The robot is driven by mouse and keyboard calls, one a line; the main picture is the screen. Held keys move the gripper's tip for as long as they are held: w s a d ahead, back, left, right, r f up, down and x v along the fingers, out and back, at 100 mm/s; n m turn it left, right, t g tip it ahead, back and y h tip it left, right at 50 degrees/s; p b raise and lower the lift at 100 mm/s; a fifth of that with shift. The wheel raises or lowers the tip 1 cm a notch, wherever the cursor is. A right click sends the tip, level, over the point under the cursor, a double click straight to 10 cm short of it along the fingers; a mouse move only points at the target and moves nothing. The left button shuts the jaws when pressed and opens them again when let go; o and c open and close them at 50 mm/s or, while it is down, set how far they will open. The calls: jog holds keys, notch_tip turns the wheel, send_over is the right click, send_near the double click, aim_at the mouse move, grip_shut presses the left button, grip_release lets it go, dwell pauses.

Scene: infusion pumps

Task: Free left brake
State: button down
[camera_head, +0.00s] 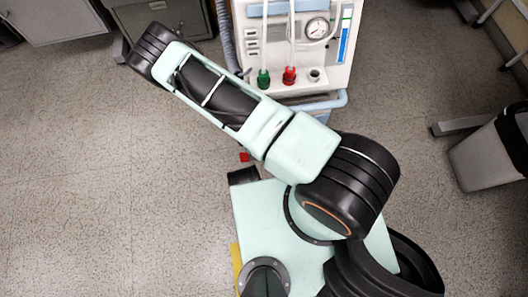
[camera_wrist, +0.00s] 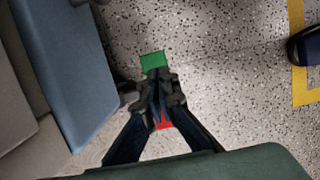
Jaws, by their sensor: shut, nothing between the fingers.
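A caster brake with a green tab (camera_wrist: 153,61) and a red tab (camera_wrist: 163,124) shows in the wrist view, low over the speckled floor. My gripper (camera_wrist: 156,80) is shut and empty, its tips over the brake beside the green tab. The red tab shows between the fingers, partly covered by them. Whether the tips touch the brake cannot be told. In the head view a small red piece (camera_head: 244,157) shows just below my arm, which hides the rest around it. My gripper is hidden in that view.
The white medical machine (camera_head: 295,50) stands at the top, with a blue base bumper (camera_head: 325,104). A blue-grey panel (camera_wrist: 65,70) rises close left of my gripper. A grey bin (camera_head: 488,150) stands at the right. Floor to the left (camera_head: 90,190) is clear.

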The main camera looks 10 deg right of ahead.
jog(key=shift+v, duration=0.9)
